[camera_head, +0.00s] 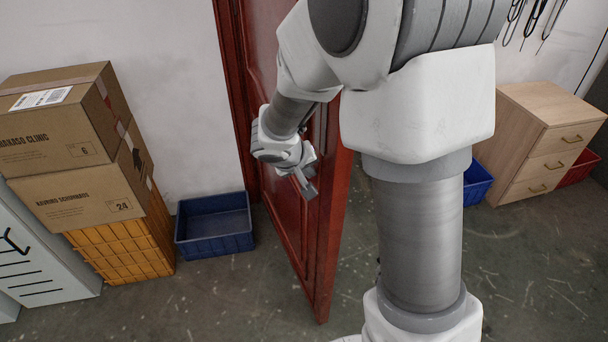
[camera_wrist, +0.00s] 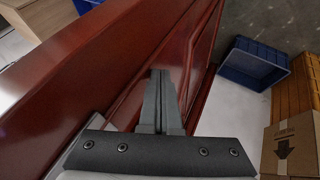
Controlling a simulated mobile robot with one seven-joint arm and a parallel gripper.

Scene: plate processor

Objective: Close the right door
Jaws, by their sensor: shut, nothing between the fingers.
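The red-brown wooden door (camera_head: 290,215) stands open in the head view, swung out from its frame (camera_head: 236,90) in the wall. Its free edge points toward me, and part of it is hidden behind my arm. My gripper (camera_head: 308,188) is on the left side of the door, close to its panelled face. In the wrist view my gripper (camera_wrist: 160,90) is shut and empty, with its fingertips at or very near the door's panel (camera_wrist: 150,55). I cannot tell whether they touch it.
A blue bin (camera_head: 214,226) sits on the floor left of the door, beside an orange crate (camera_head: 125,250) under stacked cardboard boxes (camera_head: 70,150). A wooden drawer cabinet (camera_head: 540,140) and another blue bin (camera_head: 477,184) stand right of my arm. Floor between the bin and door is clear.

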